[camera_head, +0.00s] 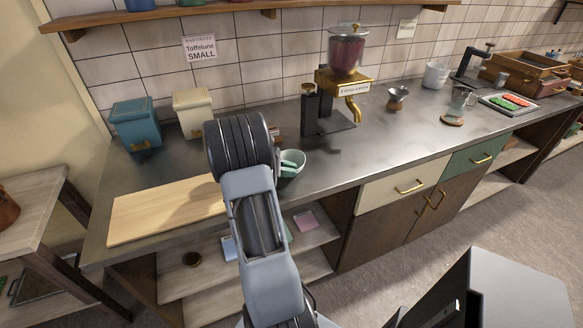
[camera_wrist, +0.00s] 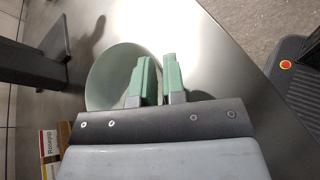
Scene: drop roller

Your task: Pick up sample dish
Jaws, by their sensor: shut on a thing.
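The sample dish, a pale green round bowl (camera_wrist: 108,72), stands on the grey counter in the wrist view. It also shows in the head view as a small bowl (camera_head: 294,173) just right of my arm. My gripper (camera_wrist: 158,80) has green fingertips pinching the bowl's near wall, one finger inside the rim and one outside. The dish looks upright. I cannot tell whether it touches the counter. My arm hides part of the counter beside it in the head view.
A brass-and-black grinder (camera_head: 345,85) stands behind and right of the dish. A wooden board (camera_head: 150,213) lies to the left, with a blue canister (camera_head: 135,125) and a cream canister (camera_head: 193,112) behind.

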